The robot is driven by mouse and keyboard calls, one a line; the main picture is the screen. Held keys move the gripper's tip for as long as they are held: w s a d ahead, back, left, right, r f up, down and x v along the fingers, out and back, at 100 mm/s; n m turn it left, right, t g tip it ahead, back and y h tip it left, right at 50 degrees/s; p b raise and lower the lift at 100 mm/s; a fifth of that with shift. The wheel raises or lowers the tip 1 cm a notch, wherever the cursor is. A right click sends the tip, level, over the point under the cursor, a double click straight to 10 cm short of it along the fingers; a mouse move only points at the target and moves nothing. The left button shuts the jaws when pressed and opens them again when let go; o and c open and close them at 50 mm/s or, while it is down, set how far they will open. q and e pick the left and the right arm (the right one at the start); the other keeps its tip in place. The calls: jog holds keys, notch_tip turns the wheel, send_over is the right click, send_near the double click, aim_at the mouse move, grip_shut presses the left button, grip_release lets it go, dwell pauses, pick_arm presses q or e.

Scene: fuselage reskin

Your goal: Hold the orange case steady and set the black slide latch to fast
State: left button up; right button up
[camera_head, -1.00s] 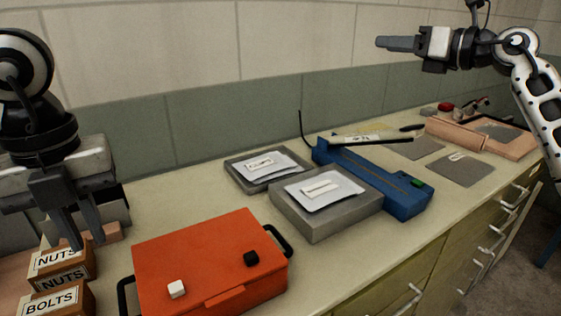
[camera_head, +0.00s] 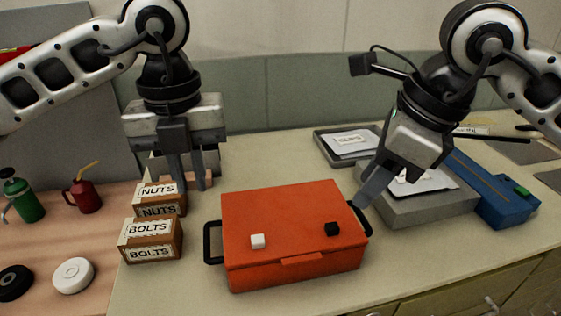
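The orange case (camera_head: 285,209) lies closed on the counter, with a black side handle at each end. A black slide latch (camera_head: 332,229) is a small block on the right of its lid near the front. My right gripper (camera_head: 364,200) points down beside the case's right handle (camera_head: 359,217). Its fingers overlap in view, and contact with the handle is unclear.
A grey block (camera_head: 420,209) and a blue tool (camera_head: 505,206) are on the right. A green oiler (camera_head: 22,199) and a red can (camera_head: 86,193) are far left. Counter in front is clear.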

aim_at(206, 242)
pick_arm(q)
notch_tip(206, 242, down, 15)
dwell(0.4)
